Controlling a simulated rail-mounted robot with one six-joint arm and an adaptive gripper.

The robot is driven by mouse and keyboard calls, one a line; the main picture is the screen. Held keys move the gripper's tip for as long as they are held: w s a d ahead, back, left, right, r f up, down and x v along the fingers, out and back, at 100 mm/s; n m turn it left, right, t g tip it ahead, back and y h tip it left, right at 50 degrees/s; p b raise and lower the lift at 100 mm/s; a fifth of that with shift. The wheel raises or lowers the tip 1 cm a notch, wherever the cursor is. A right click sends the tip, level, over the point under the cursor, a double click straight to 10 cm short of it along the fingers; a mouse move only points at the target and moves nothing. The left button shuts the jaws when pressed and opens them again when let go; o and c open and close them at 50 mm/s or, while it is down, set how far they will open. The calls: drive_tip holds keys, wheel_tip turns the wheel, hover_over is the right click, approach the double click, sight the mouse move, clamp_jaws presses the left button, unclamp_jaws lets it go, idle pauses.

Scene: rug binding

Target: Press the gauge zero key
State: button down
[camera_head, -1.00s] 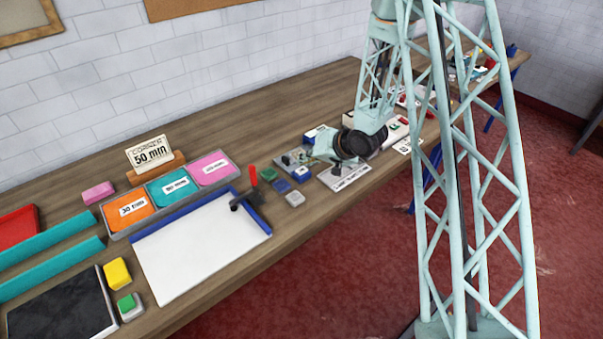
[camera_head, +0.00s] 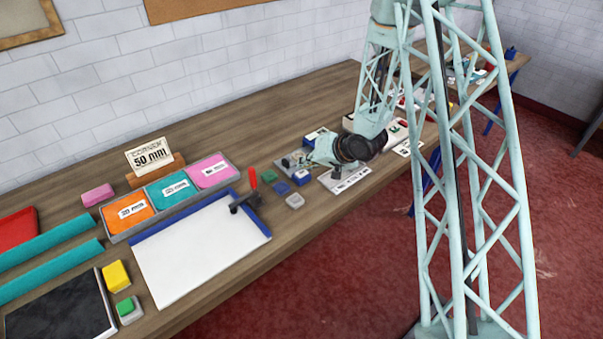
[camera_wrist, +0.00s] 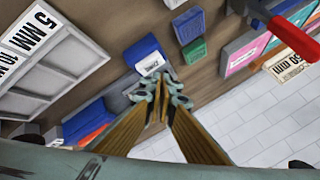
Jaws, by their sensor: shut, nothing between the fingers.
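My gripper (camera_wrist: 162,88) is shut and empty, and its teal fingertips lie close together in the wrist view. Just past the tips is a blue block (camera_wrist: 146,50) with a white lettered face, too small to read for sure; it may be the gauge zero key. In the wrist view the tips come close to that white face, and I cannot tell whether they touch it. In the head view the blue block (camera_head: 302,177) stands on the bench, just beside my gripper (camera_head: 298,163). The gauge itself is not clearly identifiable.
A green block (camera_wrist: 194,50) and another blue block (camera_wrist: 187,24) lie beside the labelled block. A grey tray (camera_wrist: 50,62) marked 5 MM and 10 MM is on its other side. A red-handled lever (camera_head: 253,182) stands on the white board (camera_head: 190,250).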

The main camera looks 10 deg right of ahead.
sight(303, 172)
drive_tip(key=shift+f+b, duration=0.45)
drive_tip(key=shift+f, duration=0.4)
idle(1.9)
drive_tip(key=shift+r, duration=0.15)
drive_tip(key=shift+r+p, duration=0.65)
drive_tip(key=shift+r, duration=0.05)
drive_tip(key=shift+r, duration=0.1)
idle(0.4)
drive_tip(key=shift+r+p, duration=1.85)
drive_tip(key=shift+r, duration=0.6)
